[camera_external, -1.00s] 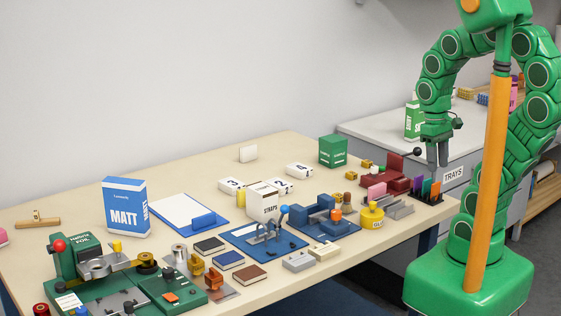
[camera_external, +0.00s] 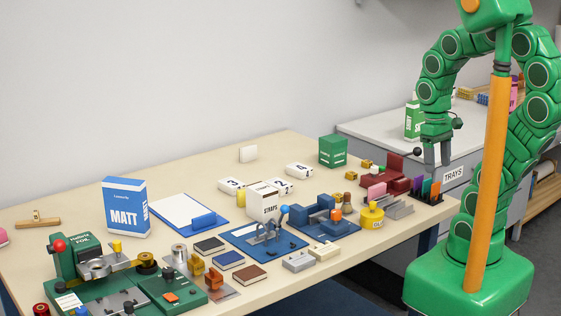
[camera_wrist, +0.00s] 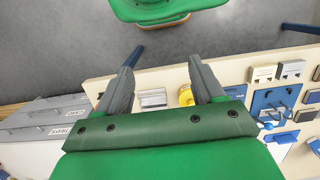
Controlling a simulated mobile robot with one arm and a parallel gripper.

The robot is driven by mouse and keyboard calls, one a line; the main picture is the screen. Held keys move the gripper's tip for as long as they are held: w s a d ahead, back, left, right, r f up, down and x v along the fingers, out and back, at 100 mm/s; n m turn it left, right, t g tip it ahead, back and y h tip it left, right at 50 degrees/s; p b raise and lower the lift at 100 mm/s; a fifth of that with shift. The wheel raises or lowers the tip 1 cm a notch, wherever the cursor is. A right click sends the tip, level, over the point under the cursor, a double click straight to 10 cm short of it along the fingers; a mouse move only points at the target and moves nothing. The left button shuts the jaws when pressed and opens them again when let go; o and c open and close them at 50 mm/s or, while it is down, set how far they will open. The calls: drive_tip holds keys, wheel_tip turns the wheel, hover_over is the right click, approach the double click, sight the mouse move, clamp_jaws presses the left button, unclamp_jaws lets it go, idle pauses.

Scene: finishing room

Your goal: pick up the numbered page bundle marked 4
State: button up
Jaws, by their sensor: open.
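Small white page bundles lie on the tabletop in the external view: one at the left (camera_external: 231,186), one in the middle, partly hidden behind a white box (camera_external: 281,187), and one further right (camera_external: 299,170). Their dark numerals are too small and slanted to read surely, so I cannot tell which is marked 4. My gripper (camera_external: 437,156) hangs empty above the table's right end, well right of the bundles. In the wrist view, its two grey fingers (camera_wrist: 165,58) stand apart with nothing between them. I cannot make out a numbered bundle in the wrist view.
The white straps box (camera_external: 263,201) stands in front of the bundles, and a green box (camera_external: 333,151) stands behind right. A dark red stand (camera_external: 388,172) and upright coloured pieces (camera_external: 426,189) are near my gripper. Blue fixtures (camera_external: 325,217) crowd the front.

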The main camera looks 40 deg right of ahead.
drive_tip(key=o, duration=0.3)
drive_tip(key=shift+w, duration=0.1)
